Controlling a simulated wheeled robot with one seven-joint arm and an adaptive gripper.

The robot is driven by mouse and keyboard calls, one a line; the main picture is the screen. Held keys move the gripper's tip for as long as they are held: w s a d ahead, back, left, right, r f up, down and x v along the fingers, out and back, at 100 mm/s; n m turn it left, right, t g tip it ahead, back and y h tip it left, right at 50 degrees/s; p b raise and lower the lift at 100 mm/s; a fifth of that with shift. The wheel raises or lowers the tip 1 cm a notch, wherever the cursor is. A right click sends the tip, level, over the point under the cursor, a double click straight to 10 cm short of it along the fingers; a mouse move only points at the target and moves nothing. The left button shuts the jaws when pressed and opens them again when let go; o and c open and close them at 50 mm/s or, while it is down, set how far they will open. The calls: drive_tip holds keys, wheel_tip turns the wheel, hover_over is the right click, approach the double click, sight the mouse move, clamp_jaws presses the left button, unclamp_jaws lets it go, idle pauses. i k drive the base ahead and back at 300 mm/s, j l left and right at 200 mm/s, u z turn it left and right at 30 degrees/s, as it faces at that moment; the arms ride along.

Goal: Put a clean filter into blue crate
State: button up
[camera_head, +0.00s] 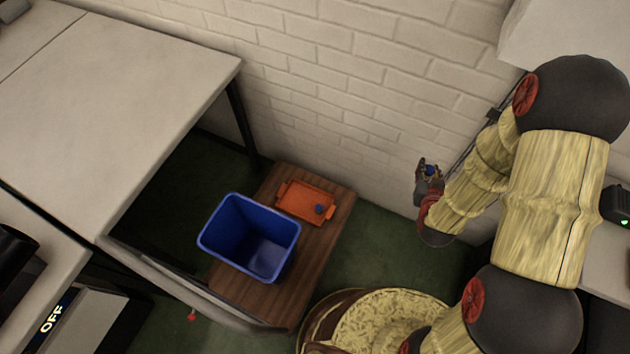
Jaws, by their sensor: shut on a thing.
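The blue crate (238,211) stands on a low wooden table and looks empty inside. My gripper (430,170) is in the air to the right of the crate, in front of the white brick wall. It is shut on a small blue thing (431,170), which may be a filter; the fingers hide part of it. Another small blue round thing (319,209) lies in an orange tray (291,209) beside the crate. Whether either one is clean cannot be told at this size.
The wooden table (318,252) has bare room right of the crate. White worktops (120,75) are at the left, and a grey curved rail (190,292) runs by the table's front left. The brick wall (350,90) bounds the back. Green floor (372,248) lies between table and arm.

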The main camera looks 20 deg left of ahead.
sight(262, 255)
drive_tip(key=u, duration=0.45)
drive_tip(key=l+u, duration=0.1)
drive_tip(key=u, duration=0.75)
drive_tip(key=l+u, duration=0.1)
drive_tip(key=u, duration=0.35)
drive_tip(key=k+u, duration=0.1)
drive_tip(key=u, duration=0.35)
drive_tip(key=i+j+z, duration=0.15)
drive_tip(key=j+z, duration=0.15)
